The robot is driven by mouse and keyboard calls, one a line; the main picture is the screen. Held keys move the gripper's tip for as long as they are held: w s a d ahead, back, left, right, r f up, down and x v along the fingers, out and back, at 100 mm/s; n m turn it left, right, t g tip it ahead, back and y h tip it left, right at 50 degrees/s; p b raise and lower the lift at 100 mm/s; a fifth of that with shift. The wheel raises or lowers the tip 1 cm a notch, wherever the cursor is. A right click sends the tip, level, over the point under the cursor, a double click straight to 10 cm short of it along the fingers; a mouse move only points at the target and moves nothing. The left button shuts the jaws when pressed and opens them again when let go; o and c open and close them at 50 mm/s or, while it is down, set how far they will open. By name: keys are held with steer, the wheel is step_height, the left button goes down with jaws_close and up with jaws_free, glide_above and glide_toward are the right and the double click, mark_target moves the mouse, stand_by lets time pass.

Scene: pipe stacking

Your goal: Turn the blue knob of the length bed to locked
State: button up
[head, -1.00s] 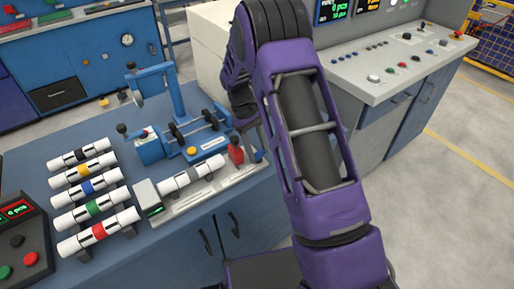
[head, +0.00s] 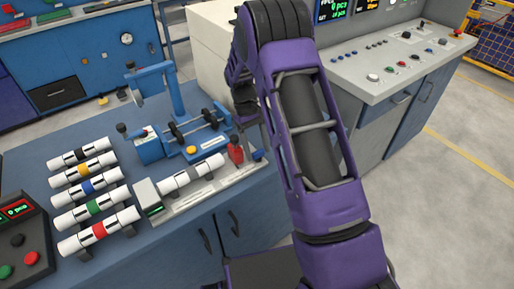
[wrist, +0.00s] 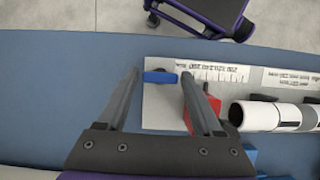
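The length bed (head: 215,187) is a pale plate with a printed scale along the front edge of the blue bench. It also shows in the wrist view (wrist: 158,112). Its blue knob (wrist: 160,77) is a short blue bar near the end of the plate, lying crosswise between my fingers. I cannot tell how far above the plate the fingertips are. In the head view my arm hides most of my gripper.
A red block (head: 236,153) stands on the bed close to my right finger in the wrist view. A white pipe with a grey band (head: 190,174) lies on the bed. Several banded pipes (head: 98,231) rest at left. A blue clamp machine (head: 150,150) stands behind.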

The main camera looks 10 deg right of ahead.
steer(key=shift+o, duration=0.8)
steer(key=shift+a, duration=0.1)
steer(key=shift+s+f, duration=0.1)
